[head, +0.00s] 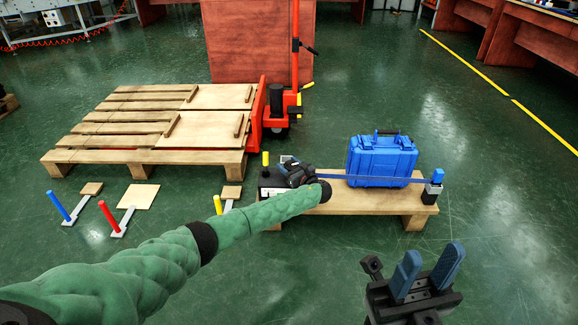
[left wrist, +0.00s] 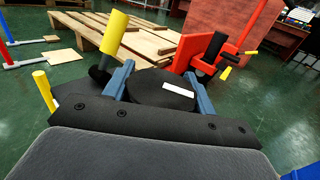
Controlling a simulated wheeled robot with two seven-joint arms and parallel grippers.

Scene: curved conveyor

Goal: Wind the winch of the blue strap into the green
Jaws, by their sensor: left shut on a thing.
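A blue strap (head: 375,178) runs across a blue case (head: 381,160) on a low wooden platform (head: 375,202), to a post with a blue top (head: 437,177). At its left end is the black winch (head: 268,181) with a yellow handle (head: 265,159). My left gripper (head: 290,166) is at the winch. In the left wrist view its blue fingers are on both sides of the black round winch part (left wrist: 162,92), with a white mark on it; the yellow handle (left wrist: 113,32) stands beside the left finger. No green zone is readable. My right gripper (head: 431,262) is open, empty and apart.
A wooden pallet (head: 150,155) and a red pallet jack (head: 275,110) stand behind to the left. Blue (head: 59,207), red (head: 108,215) and yellow (head: 218,204) handled tools lie on the floor. The floor right of the platform is clear.

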